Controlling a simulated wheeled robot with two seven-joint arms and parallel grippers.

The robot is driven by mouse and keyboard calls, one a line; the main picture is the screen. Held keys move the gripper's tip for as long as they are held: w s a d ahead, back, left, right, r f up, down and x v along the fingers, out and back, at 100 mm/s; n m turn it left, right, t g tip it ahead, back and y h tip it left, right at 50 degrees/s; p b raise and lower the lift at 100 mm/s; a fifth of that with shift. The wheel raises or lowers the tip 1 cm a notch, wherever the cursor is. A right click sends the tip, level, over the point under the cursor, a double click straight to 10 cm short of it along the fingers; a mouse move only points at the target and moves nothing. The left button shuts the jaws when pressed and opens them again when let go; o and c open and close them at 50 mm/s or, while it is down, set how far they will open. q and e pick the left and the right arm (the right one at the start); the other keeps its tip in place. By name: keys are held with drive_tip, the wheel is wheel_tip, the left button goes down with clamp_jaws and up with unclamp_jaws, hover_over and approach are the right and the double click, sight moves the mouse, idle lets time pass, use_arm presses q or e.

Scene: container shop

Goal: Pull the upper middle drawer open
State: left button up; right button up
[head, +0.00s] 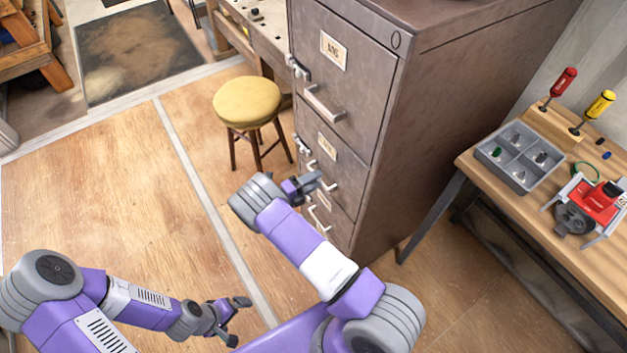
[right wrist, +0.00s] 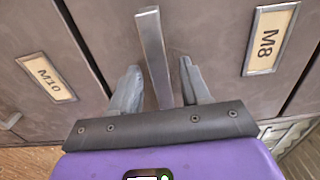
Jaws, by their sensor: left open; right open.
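The grey-brown filing cabinet (head: 375,130) stands at the centre in the head view, with its drawers stacked and looking shut. The drawer below the top one has a label (head: 328,147) and a pale bar handle (head: 326,181), partly hidden by my right gripper (head: 308,184). In the right wrist view, the bar handle (right wrist: 153,55) lies between the two open fingers of my right gripper (right wrist: 160,85), with a gap on each side. Its drawer bears the label M8 (right wrist: 268,40). My left gripper (head: 235,320) is open and empty, low over the floor, away from the cabinet.
The adjacent drawer's label M10 (right wrist: 45,77) shows in the right wrist view. A yellow stool (head: 247,102) stands left of the cabinet. A wooden workbench (head: 560,215) with a grey divided tray (head: 518,180) is on the right.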

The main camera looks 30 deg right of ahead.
clamp_jaws()
idle(0.4)
